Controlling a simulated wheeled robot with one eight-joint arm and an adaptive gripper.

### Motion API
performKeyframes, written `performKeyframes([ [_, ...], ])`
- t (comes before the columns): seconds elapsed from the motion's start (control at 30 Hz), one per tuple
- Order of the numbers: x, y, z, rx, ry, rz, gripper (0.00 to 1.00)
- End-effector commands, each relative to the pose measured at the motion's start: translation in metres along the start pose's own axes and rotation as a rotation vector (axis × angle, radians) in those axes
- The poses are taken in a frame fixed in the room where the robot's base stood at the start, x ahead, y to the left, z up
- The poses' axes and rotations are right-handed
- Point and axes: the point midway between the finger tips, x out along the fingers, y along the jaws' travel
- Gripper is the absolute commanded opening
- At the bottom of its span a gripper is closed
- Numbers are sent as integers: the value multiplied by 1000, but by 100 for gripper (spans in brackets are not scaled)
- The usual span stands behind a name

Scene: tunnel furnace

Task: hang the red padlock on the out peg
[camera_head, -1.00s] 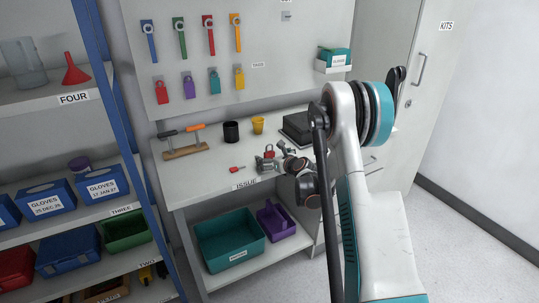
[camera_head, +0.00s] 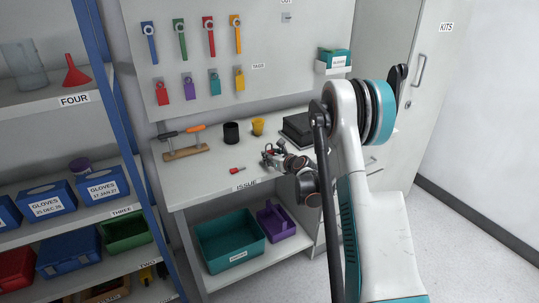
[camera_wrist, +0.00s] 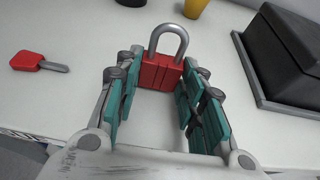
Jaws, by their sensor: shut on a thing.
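The red padlock (camera_wrist: 162,72) stands upright in the wrist view, its grey shackle upward. My gripper (camera_wrist: 160,82) has its teal-padded fingers at both sides of the padlock body, shut on it. In the head view my gripper (camera_head: 269,155) is low over the front part of the bench and hides most of the padlock. The out peg (camera_head: 286,17) is a small grey fitting high on the pegboard, under a partly cut-off label. It appears empty. I cannot tell whether the padlock touches the bench top.
The white bench (camera_head: 205,180) carries a red-handled key-like piece (camera_wrist: 38,63), a black cup (camera_head: 231,132), a yellow cup (camera_head: 257,126), a dark box (camera_head: 298,128) and a wooden rack (camera_head: 186,152). Coloured pieces hang on the pegboard (camera_head: 268,90).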

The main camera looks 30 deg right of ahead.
Motion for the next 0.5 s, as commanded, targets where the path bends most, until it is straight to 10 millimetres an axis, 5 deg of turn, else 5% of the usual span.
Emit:
performKeyframes([
  [0.5, -11, 0, 29, 1, -2, -1, 15],
])
